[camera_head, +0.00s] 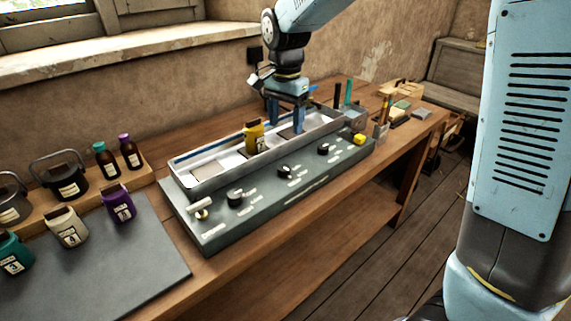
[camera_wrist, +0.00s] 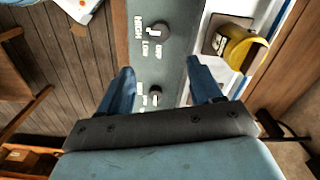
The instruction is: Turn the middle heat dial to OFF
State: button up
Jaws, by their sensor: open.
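The dark panel (camera_head: 262,205) carries three black heat dials in a row along its front. The middle heat dial (camera_head: 284,171) is a round black knob with a light mark; the upper dial in the wrist view (camera_wrist: 158,33) appears to be the same one. White lettering beside it seems to read HIGH, LOW and OFF. I cannot tell its exact setting. My gripper (camera_head: 286,116) points down above the tray behind the panel, open and empty. In the wrist view its fingertips (camera_wrist: 160,72) are wide apart, and another dial (camera_wrist: 154,97) shows between them.
The left dial (camera_head: 235,198) and right dial (camera_head: 323,149) flank the middle one. A yellow jar (camera_head: 255,138) stands in the long tray (camera_head: 197,187), close to my gripper. Several bottles and jars stand at left. Pens and a box crowd the right.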

aim_at(285, 166)
notch_tip(285, 166, down, 14)
jog(key=shift+a, duration=0.1)
dwell(0.5)
jog(key=c, duration=1.1)
